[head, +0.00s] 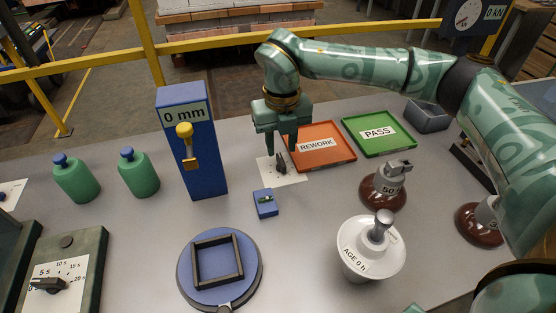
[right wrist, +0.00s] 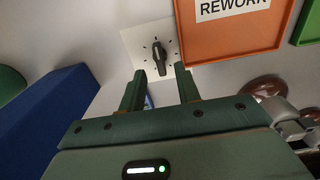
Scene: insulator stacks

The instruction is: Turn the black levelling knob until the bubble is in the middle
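The black levelling knob (head: 281,165) stands on a white marked plate (head: 294,177) in front of the orange tray. It also shows in the right wrist view (right wrist: 160,57), pointing roughly away from my gripper. My right gripper (head: 281,149) is over the knob with its fingers apart. In the right wrist view, the knob is just beyond the gap between the fingertips (right wrist: 158,71), with no clear contact. A small blue level block (head: 265,209) with a green vial (head: 265,199) sits in front of the plate; the bubble's position is too small to tell. My left gripper is not in view.
A blue 0 mm gauge (head: 205,160) stands left of the knob. An orange REWORK tray (head: 335,157) and a green PASS tray (head: 396,148) lie to its right. A round blue stand (head: 248,281) with a black square frame and a white AGE 0 h piece (head: 361,258) are nearer.

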